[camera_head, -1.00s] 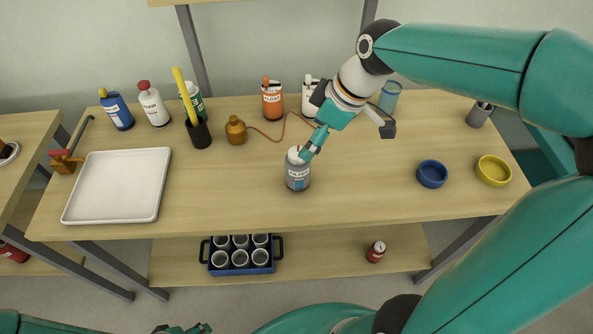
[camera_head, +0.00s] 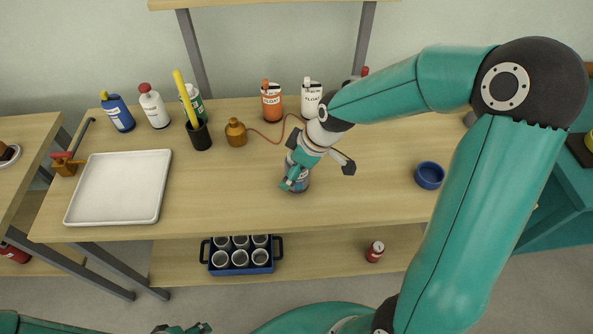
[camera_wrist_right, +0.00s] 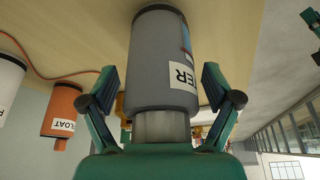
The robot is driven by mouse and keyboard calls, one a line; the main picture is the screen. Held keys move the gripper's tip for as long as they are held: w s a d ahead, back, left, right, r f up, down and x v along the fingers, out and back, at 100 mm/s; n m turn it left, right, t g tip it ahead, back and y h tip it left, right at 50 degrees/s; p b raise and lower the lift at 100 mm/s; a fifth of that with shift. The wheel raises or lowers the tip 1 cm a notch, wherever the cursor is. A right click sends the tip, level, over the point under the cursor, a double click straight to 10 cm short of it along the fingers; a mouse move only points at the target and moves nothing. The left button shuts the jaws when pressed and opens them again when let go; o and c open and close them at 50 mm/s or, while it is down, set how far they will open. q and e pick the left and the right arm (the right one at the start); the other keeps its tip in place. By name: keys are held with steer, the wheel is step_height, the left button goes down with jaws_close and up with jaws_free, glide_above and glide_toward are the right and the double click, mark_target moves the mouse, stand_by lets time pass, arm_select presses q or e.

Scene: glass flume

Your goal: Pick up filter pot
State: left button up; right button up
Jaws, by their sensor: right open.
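The filter pot (camera_head: 302,180) is a grey cylinder with a white and blue label, standing on the wooden bench near its front middle. In the head view my right gripper (camera_head: 293,176) is over it and hides most of it. In the right wrist view the pot (camera_wrist_right: 160,60) lies between the two spread fingers of my right gripper (camera_wrist_right: 160,88), with a visible gap on both sides. Its narrower light-grey neck faces the palm. The right gripper is open. Part of my left gripper (camera_head: 183,328) shows at the bottom edge of the head view; its fingers are too cut off to judge.
A white tray (camera_head: 120,187) lies at the left. A blue bowl (camera_head: 430,175) is at the right. The bench between tray and pot is clear.

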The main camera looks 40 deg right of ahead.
steer(key=shift+f, duration=0.1)
steer(key=shift+c, duration=0.3)
steer(key=c, duration=1.3)
